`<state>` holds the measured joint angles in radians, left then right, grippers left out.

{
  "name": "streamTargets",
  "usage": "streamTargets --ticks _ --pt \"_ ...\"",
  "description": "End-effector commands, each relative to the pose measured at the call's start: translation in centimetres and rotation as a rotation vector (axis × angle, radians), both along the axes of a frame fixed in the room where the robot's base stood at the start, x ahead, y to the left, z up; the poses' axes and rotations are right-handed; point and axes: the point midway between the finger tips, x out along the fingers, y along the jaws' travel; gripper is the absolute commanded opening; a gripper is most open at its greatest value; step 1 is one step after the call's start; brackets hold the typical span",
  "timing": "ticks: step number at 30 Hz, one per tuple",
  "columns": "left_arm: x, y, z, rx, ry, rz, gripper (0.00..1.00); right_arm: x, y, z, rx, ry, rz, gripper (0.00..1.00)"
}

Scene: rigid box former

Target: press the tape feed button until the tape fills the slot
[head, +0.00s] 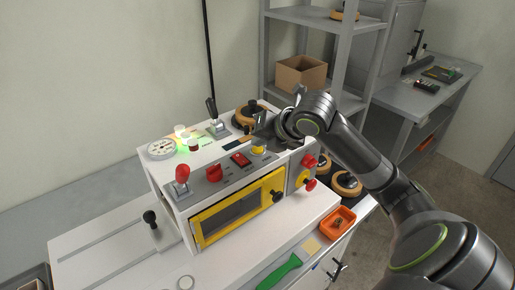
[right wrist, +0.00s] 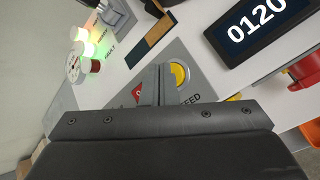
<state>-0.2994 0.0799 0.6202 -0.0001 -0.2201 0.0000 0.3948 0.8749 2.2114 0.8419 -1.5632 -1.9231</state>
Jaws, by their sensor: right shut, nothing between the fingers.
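The yellow round feed button (right wrist: 180,74) sits on a grey plate lettered FEED; in the head view it (head: 258,150) is on the machine's top near the front edge. My right gripper (head: 262,138) is over the plate, its two fingers together and empty. In the right wrist view the fingertips (right wrist: 161,68) are beside the button and overlap its left edge; I cannot tell whether they touch it. My left gripper is out of view.
A dark display (right wrist: 258,24) reads 0120. A green light (right wrist: 88,48) glows by the FAULT lettering. A red knob (head: 214,173), a red-handled lever (head: 182,174) and red buttons (head: 309,161) stand around the panel. An orange tray (head: 338,221) sits to the right.

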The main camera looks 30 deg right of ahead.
Motion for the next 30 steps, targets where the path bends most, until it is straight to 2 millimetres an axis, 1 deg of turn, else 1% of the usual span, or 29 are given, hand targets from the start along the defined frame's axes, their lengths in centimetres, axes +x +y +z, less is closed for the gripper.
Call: streamTargets --ticks 24,30 --pt "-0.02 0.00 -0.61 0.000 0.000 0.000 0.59 -0.01 0.01 -0.97 0.001 0.001 0.000 0.00" --pt "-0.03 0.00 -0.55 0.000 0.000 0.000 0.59 -0.02 0.00 -0.92 0.000 0.002 -0.001 0.00"
